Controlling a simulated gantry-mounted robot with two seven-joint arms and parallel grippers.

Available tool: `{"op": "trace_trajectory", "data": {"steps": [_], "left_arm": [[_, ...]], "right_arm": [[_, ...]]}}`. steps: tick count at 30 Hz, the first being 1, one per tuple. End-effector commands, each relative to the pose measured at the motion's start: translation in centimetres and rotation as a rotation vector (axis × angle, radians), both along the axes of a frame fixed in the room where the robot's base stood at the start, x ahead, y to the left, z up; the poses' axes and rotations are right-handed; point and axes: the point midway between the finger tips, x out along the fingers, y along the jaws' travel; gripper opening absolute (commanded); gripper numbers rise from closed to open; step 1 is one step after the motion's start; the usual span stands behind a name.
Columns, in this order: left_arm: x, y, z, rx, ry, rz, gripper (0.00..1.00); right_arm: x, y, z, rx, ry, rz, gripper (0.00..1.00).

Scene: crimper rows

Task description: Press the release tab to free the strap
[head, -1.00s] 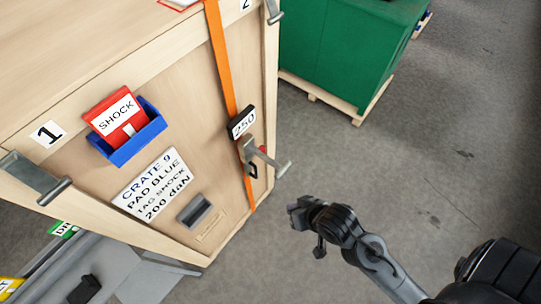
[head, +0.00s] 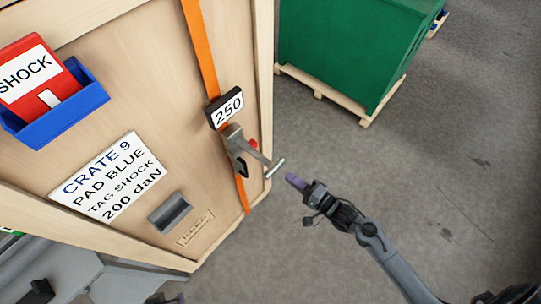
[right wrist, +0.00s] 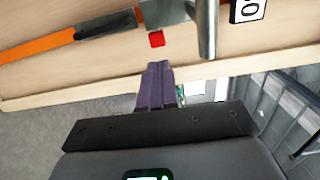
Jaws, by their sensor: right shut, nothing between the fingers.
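An orange strap (head: 201,52) runs down the wooden crate (head: 120,150) through a metal ratchet (head: 236,146) with a T-shaped handle. A small red release tab (head: 253,143) shows beside the ratchet; in the right wrist view the red tab (right wrist: 156,39) is just beyond my fingertips, with a visible gap. A black display (head: 226,107) above the ratchet reads 250. My right gripper (head: 293,181) is shut and empty, right of the handle's end; its purple fingers (right wrist: 159,70) point at the crate face. A dark piece (head: 166,298) at the bottom edge may be my left gripper.
A blue bin (head: 75,115) holding a red SHOCK card (head: 30,75) is on the crate face, above a label (head: 108,177) reading CRATE 9, PAD BLUE, TAG SHOCK, 200 daN. A grey pocket (head: 170,213) is below. A green crate (head: 345,50) stands behind; floor between is clear.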

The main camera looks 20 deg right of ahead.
Motion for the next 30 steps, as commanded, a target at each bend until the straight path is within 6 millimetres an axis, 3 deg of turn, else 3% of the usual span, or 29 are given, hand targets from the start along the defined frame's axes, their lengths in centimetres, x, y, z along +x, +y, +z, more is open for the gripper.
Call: {"op": "trace_trajectory", "data": {"steps": [2, 7, 23, 30], "left_arm": [[0.0, -0.1, -1.8, -0.004, 0.0, 0.003, 0.43], [0.0, -0.2, -3.0, -0.007, -0.001, 0.005, 0.43], [0.0, 0.1, -3.1, 0.004, -0.003, -0.002, 0.43], [0.0, 0.2, -3.0, 0.007, -0.003, -0.004, 0.43]], "right_arm": [[0.8, -0.7, -1.7, -0.012, -0.008, -0.006, 0.0], [1.8, -1.1, -1.7, -0.023, -0.032, -0.006, 0.0], [2.2, -1.0, -1.5, -0.024, -0.042, -0.006, 0.0], [3.8, -0.3, -1.4, -0.023, -0.043, -0.006, 0.0]]}}
